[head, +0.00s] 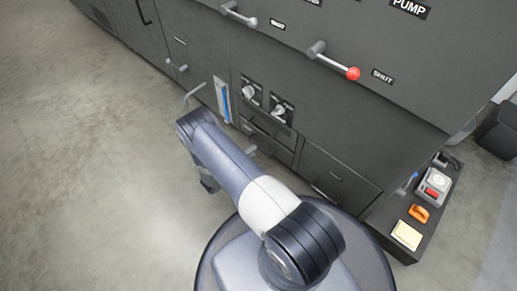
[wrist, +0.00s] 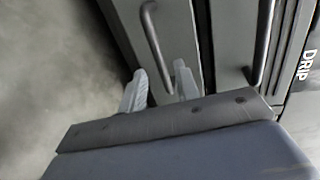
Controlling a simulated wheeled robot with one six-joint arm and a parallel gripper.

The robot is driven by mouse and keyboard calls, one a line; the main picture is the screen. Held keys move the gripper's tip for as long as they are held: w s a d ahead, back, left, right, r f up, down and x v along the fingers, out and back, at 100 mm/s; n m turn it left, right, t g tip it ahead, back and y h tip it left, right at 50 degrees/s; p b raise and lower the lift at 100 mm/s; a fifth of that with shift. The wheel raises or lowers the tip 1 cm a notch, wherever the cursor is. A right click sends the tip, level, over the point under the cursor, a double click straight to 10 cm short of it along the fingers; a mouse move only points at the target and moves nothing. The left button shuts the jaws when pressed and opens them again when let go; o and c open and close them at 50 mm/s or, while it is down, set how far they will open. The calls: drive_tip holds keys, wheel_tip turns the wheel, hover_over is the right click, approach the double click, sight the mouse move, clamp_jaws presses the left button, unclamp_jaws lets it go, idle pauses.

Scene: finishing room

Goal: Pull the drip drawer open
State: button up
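In the wrist view a grey front with a dark bar handle (wrist: 263,45) is at the right, beside a white DRIP label (wrist: 306,65). A second bar handle (wrist: 153,40) is on the neighbouring front to its left. Both fronts look closed. My gripper (wrist: 160,86) is open, with two pale fingers apart and nothing seen between them. Its fingertips point toward the left handle, left of the handle by the DRIP label. In the head view my arm covers part of the lower cabinet, and I cannot read a DRIP label there.
The dark cabinet (head: 345,110) has a red-knobbed lever (head: 353,73), two knobs (head: 265,98) and a blue-striped gauge (head: 223,100). Concrete floor (head: 80,150) is clear at left.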

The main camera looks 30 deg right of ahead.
sight(259, 147)
drive_tip(key=shift+b+x, duration=0.65)
drive_tip(key=shift+x, duration=1.95)
drive_tip(key=shift+c, duration=0.5)
clamp_jaws()
